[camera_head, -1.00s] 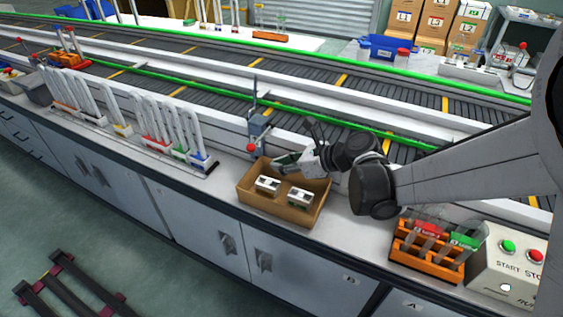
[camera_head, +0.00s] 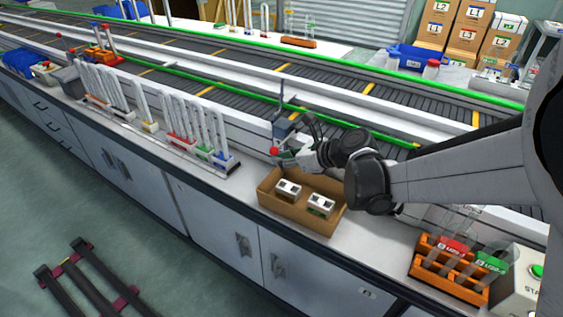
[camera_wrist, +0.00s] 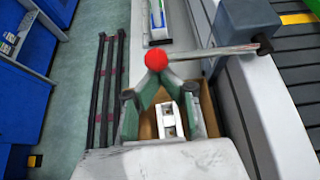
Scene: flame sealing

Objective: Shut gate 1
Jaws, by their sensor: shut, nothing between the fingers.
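A gate lever with a red ball knob (camera_head: 274,151) stands at the conveyor's near edge, on a blue-grey post (camera_head: 283,129). No number shows on it, so I cannot tell if it is gate 1. In the wrist view the knob (camera_wrist: 155,58) ends a thin rod (camera_wrist: 215,51) that runs right to the post (camera_wrist: 243,24). My gripper (camera_head: 287,158) is shut and empty. In the wrist view its fingertips (camera_wrist: 157,74) meet right at the knob's lower edge; I cannot tell whether they touch it.
A cardboard box (camera_head: 275,208) with two white blocks sits below my gripper. Racks with several white upright loops (camera_head: 185,125) stand to the left on the bench. An orange rack of tubes (camera_head: 440,277) stands at right. The green-railed conveyor (camera_head: 240,95) runs behind.

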